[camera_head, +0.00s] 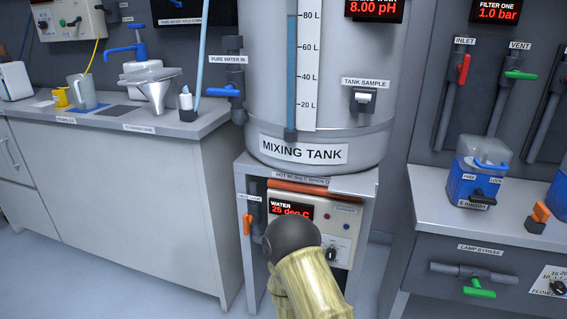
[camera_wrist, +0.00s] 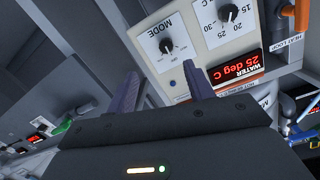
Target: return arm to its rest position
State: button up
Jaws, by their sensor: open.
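My gripper (camera_wrist: 163,92) shows in the wrist view with its two fingers apart and nothing between them. The wrist view is upside down and faces the heater panel (camera_wrist: 205,35), with its MODE knob (camera_wrist: 167,46), a temperature knob (camera_wrist: 228,13) and a red WATER 25 deg C display (camera_wrist: 237,71). In the head view, my arm rises from the bottom centre in front of the same heater panel (camera_head: 340,243) under the mixing tank (camera_head: 260,100). My gripper is hidden there behind the arm. I cannot tell whether the fingers touch the panel.
The left counter (camera_head: 100,125) holds a jug (camera_head: 84,92), a yellow cup (camera_head: 60,97) and a funnel (camera_head: 155,95). The right bench (camera_head: 430,215) carries a blue filter unit (camera_head: 478,180) with a green-handled valve (camera_head: 478,288) below. Free floor (camera_head: 110,285) shows at the lower left.

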jog(key=s+d+r+n+g+y+p, duration=0.2)
jog(key=s+r+n+g+y+p, duration=0.15)
jog(key=s+r+g, duration=0.45)
jog(key=s+d+r+n+g+y+p, duration=0.25)
jog(key=s+r+n+g, duration=0.2)
jog(key=s+r, duration=0.4)
notch_tip(320, 180, up, 38)
jog(key=w+m+p, duration=0.1)
jog(key=w+p, duration=0.1)
jog(key=p, duration=3.4)
jog(key=shift+f+g+h, duration=0.25)
jog(key=shift+g+h, duration=0.05)
jog(key=shift+g, duration=0.05)
jog(key=shift+d, duration=0.1)
